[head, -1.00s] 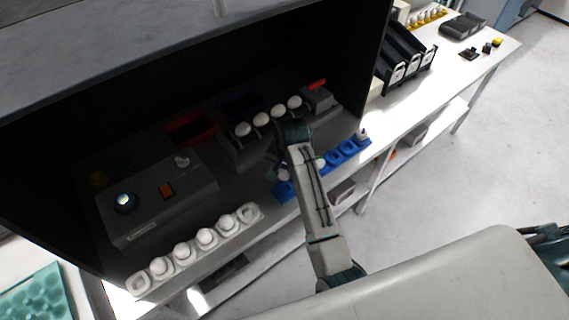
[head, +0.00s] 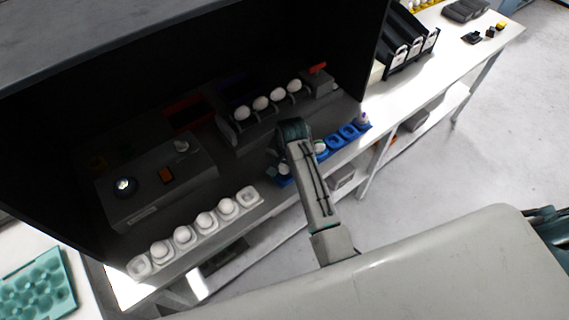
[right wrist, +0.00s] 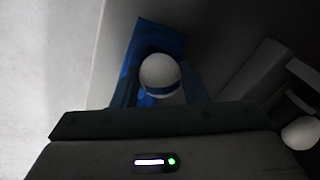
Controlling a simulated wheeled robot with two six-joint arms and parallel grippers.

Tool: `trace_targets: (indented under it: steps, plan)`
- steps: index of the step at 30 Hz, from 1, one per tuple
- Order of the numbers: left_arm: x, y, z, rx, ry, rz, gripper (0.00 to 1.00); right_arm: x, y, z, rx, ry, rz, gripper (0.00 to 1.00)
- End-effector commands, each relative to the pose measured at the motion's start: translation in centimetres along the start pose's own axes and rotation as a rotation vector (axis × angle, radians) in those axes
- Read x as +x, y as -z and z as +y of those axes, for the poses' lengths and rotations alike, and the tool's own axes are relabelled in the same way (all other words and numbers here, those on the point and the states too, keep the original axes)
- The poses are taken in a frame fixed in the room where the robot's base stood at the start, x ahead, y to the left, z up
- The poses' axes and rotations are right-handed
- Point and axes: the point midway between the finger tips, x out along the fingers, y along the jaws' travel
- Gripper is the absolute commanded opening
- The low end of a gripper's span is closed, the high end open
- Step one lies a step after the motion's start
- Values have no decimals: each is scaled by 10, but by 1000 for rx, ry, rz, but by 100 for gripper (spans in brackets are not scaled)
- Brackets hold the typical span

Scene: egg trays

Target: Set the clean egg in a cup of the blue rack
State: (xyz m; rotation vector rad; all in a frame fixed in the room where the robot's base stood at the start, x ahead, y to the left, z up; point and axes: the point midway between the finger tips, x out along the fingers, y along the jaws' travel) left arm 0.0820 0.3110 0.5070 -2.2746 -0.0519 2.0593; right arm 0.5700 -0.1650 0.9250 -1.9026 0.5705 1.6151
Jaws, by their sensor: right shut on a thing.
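My right gripper (right wrist: 160,88) is shut on a white egg (right wrist: 160,72) in the right wrist view, one finger on each side of it. The blue rack (right wrist: 160,34) lies below and beyond the egg; whether the egg touches a cup is unclear. In the head view the blue rack (head: 333,142) runs along the front edge of the bench. It has an egg in a middle cup and a purple-marked egg (head: 363,118) at its right end. A white egg (head: 284,169) shows at its left end beside my right arm, which hides most of the gripper. My left gripper is out of view.
A white rack (head: 248,196) with several eggs lies at front left. A dark stand (head: 236,140) holds several eggs behind my arm. A grey box (head: 143,205) with a lit lamp stands to the left, under the dark hood. A teal tray (head: 62,275) is at far left.

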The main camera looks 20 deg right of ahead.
Motion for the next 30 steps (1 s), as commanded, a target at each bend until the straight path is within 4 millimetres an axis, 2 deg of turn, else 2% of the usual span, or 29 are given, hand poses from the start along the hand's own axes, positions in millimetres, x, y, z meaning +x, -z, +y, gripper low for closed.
trace_targets:
  steps: [26,27,30]
  plan:
    - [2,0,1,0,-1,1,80,10,-1,1,0,0,0,33]
    - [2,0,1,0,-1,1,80,10,-1,1,0,0,0,45]
    - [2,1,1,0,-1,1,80,10,-1,1,0,0,0,65]
